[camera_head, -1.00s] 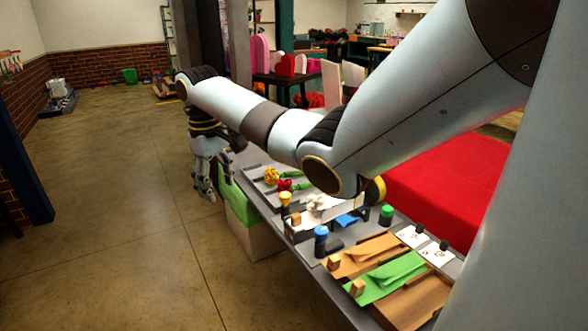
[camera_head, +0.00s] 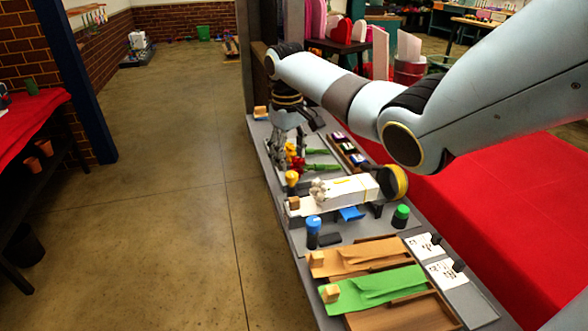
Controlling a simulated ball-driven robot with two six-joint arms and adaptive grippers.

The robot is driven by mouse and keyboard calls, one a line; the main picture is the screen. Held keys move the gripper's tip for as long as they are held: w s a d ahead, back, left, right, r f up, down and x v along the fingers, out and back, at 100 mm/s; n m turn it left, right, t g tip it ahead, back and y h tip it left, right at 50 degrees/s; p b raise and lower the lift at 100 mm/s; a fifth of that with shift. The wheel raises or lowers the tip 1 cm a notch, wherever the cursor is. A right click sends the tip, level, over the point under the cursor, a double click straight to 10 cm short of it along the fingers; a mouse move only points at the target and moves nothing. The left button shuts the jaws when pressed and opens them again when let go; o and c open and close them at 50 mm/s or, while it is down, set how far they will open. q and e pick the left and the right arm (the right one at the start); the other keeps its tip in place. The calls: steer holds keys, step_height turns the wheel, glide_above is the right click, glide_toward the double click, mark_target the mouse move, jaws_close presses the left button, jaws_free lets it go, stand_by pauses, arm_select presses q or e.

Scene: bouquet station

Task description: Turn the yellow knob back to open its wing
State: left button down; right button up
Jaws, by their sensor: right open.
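The yellow knob (camera_head: 291,179), a short post with a yellow top, stands upright near the left edge of the grey table (camera_head: 336,319). A long white piece (camera_head: 345,190) lies beside it, with small white flowers (camera_head: 318,190) at its left end. I cannot tell for certain which part is the knob's wing. My right gripper (camera_head: 280,150) is open and points down, beyond the knob and close to the yellow and red flowers (camera_head: 293,158). It appears apart from the knob. Its fingertips are small and partly blend with the table. My left gripper is not in view.
A blue knob (camera_head: 313,230) and a green knob (camera_head: 401,215) stand nearer. Tan (camera_head: 352,260) and green (camera_head: 372,290) sheets lie in front of them. White cards (camera_head: 424,246) lie at right.

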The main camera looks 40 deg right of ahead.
mark_target(291, 174)
steer(key=f, duration=0.5)
steer(key=shift+d+f+b, duration=0.2)
steer(key=shift+f+b, duration=0.1)
steer(key=shift+f, duration=0.1)
jaws_close()
